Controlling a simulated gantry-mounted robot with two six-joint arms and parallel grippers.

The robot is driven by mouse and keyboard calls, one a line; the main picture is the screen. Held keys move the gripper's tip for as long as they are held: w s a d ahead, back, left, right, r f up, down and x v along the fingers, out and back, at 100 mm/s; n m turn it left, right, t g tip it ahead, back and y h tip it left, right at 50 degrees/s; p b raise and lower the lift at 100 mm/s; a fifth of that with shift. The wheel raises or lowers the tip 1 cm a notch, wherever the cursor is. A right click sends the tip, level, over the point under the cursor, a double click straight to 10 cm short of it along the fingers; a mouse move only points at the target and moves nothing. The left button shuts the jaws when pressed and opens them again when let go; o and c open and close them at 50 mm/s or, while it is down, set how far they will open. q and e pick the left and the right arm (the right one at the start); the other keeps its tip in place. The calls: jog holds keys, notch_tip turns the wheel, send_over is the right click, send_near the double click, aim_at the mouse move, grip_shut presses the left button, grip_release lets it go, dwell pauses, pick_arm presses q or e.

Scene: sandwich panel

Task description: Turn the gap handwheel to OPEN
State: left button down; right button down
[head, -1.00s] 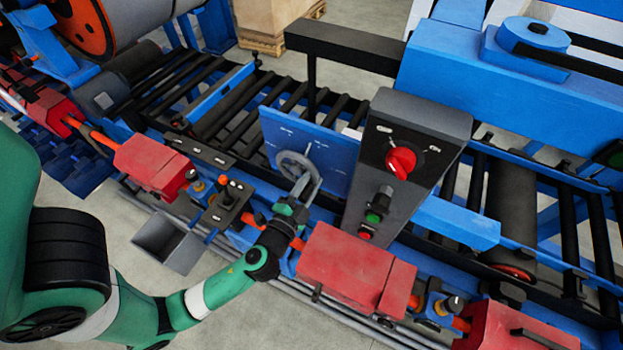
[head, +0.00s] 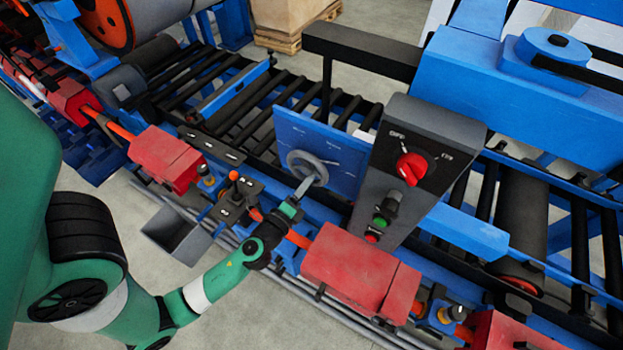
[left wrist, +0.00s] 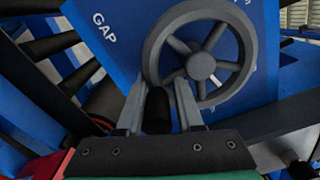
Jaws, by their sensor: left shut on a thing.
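The grey gap handwheel (head: 308,167) is a spoked ring on a blue panel (head: 342,150). In the left wrist view the wheel (left wrist: 202,66) fills the upper middle, and "GAP" is printed on the panel to its left. My left gripper (head: 302,187) reaches the wheel's lower edge from below. In the left wrist view its two fingers (left wrist: 160,100) are shut on the wheel's dark handle (left wrist: 158,112), at the lower left of the rim. The panel's other lettering is too small or cut off to read. My right gripper is not in view.
A grey console (head: 424,140) with a red selector knob (head: 410,169) and green and red buttons stands right of the panel. Red housings (head: 348,264) flank my left arm. An open grey bin (head: 178,235) is at the left, and a roller conveyor (head: 240,108) runs behind.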

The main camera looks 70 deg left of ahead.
pick_arm(q)
jog(key=shift+s+a+f+m+p, duration=0.2)
jog(key=shift+s+a+m, duration=0.1)
jog(key=shift+m, duration=0.6)
jog(key=shift+s+a+f+m+p, duration=0.15)
jog(key=shift+s+a+m, duration=0.1)
jog(key=shift+m, duration=0.65)
jog(key=c, duration=0.7)
grip_release()
jog(key=shift+r, duration=0.1)
jog(key=shift+d, duration=0.1)
